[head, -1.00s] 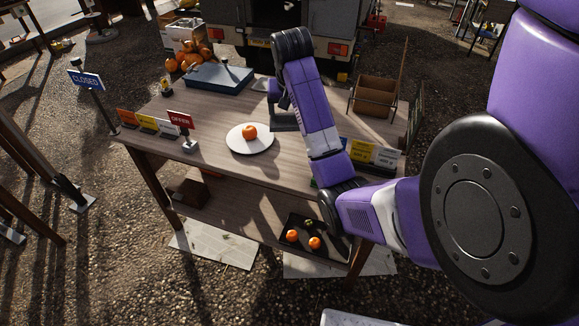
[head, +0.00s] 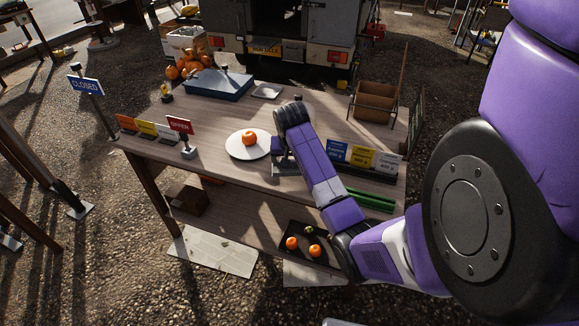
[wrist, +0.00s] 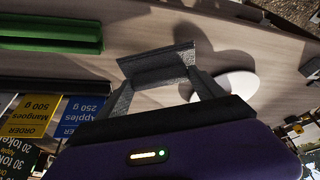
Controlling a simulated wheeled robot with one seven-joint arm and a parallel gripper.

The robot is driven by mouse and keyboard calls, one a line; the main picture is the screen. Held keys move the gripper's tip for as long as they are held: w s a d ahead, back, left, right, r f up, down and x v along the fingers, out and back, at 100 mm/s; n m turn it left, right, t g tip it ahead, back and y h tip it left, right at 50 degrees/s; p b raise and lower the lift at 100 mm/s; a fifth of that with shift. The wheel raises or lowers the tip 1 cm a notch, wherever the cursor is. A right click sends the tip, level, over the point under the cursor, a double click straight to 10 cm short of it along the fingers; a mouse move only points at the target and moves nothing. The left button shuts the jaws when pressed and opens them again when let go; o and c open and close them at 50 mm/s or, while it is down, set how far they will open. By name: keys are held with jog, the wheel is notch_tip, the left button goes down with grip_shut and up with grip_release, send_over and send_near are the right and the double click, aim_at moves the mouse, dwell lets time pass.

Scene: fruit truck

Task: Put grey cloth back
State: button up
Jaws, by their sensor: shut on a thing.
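My gripper (head: 284,157) is over the table just right of the white round plate. In the wrist view my gripper (wrist: 160,80) has its fingers around a dark grey, speckled piece, the grey cloth (wrist: 156,64), at its tips. In the head view the grey cloth (head: 287,169) shows as a flat grey patch under the gripper, partly hidden by the arm. I cannot tell whether it touches the tabletop.
An orange fruit (head: 249,139) sits on the white plate (head: 238,152). Price signs (head: 361,157) and a green tray (head: 368,199) stand right of the arm. A red offer sign (head: 180,125), a blue case (head: 217,85) and a wooden crate (head: 375,103) stand around the table (head: 225,115).

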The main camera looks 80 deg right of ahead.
aim_at(289, 168)
jog(key=shift+f, duration=1.5)
jog(key=o, duration=1.2)
